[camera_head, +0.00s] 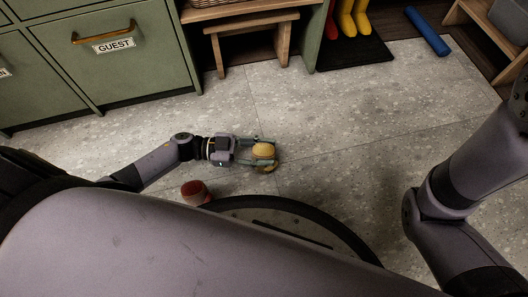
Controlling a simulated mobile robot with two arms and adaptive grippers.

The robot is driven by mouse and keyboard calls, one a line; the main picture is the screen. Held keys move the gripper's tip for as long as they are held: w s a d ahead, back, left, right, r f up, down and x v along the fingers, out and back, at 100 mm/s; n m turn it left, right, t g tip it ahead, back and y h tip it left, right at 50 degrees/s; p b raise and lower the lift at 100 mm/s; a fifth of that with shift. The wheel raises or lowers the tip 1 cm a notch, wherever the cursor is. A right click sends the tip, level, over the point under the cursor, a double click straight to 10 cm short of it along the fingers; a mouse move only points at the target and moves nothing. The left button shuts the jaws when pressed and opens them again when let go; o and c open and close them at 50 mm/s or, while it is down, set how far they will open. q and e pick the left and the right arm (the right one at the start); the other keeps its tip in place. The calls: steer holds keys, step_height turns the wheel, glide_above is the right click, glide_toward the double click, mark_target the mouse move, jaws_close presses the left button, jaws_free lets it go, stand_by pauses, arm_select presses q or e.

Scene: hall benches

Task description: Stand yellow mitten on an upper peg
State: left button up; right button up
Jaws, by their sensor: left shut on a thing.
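My left gripper (262,153) is low over the stone floor, left of the middle of the picture. It is shut on the yellow mitten (264,151), a small rounded mustard-yellow thing between its fingers. The gripper hides part of the mitten. No peg shows in this view. My right arm comes in at the right edge, but its gripper is out of view.
A red thing (195,191) is near my left forearm. Green cabinets (110,55), one labelled GUEST, stand at the back left. A wooden stool (250,35), yellow boots (354,17) on a dark mat (350,52) and a blue roll (427,31) are behind.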

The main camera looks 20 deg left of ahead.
arm_select(q)
steer(key=shift+f, duration=0.25)
steer(key=o, duration=1.1)
